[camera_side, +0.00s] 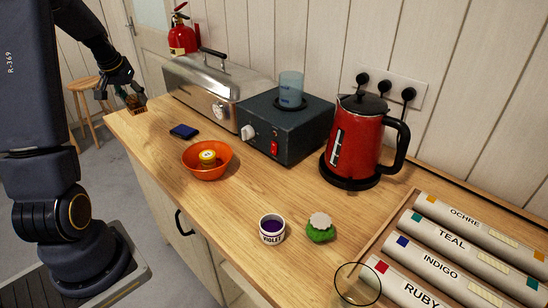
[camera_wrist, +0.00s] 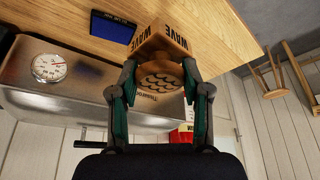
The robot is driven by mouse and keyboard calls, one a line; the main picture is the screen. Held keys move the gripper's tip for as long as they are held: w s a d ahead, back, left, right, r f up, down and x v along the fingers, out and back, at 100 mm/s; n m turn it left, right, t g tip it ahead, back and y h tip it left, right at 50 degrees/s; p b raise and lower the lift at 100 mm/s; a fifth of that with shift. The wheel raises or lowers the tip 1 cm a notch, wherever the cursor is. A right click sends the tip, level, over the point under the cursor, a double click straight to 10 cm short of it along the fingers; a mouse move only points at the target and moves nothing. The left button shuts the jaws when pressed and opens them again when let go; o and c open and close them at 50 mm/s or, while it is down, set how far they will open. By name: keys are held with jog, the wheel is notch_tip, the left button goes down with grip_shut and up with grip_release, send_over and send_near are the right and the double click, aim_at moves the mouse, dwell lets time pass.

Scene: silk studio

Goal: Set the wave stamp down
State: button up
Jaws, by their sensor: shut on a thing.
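The wave stamp (camera_wrist: 163,45) is a wooden block with WAVE printed on its sides and a round, scale-patterned part facing the wrist camera. My gripper (camera_wrist: 158,78) is shut on it, one finger on each side. In the side view my gripper (camera_side: 123,84) is at the far left corner of the wooden counter (camera_side: 150,148), with the stamp (camera_side: 133,102) small and dark below it. I cannot tell whether the stamp touches the counter.
A blue pad (camera_side: 184,131) lies near the stamp, with a metal box (camera_side: 203,88) behind. An orange bowl (camera_side: 207,160), a dark hot plate (camera_side: 285,128) and a red kettle (camera_side: 357,140) stand farther right. A stool (camera_side: 84,100) stands beyond the counter's left end.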

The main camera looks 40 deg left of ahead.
jog(key=w+d+f+m+t+h, duration=0.1)
jog(key=w+d+m+h, duration=0.25)
jog(key=d+m, duration=1.25)
jog(key=s+d+g+h, duration=0.1)
jog(key=s+d, duration=0.1)
jog(key=d, duration=1.1)
jog(key=s+d+h, duration=0.1)
jog(key=s+d, duration=0.1)
jog(key=d, duration=1.1)
jog(key=shift+m+h, duration=0.25)
jog(key=shift+m, duration=0.35)
jog(key=w+f, duration=0.2)
jog(key=w, duration=0.2)
jog(key=w+d+f, duration=0.1)
jog(key=w+f, duration=0.2)
jog(key=w, duration=0.2)
jog(key=w+f, duration=0.2)
jog(key=w, duration=0.2)
jog(key=shift+w+d+f, duration=0.2)
jog(key=shift+d+f, duration=0.1)
jog(key=shift+f, duration=0.1)
jog(key=shift+w+f, duration=0.2)
jog(key=shift+f, duration=0.05)
jog(key=shift+w+f, duration=0.15)
jog(key=shift+f, duration=1.55)
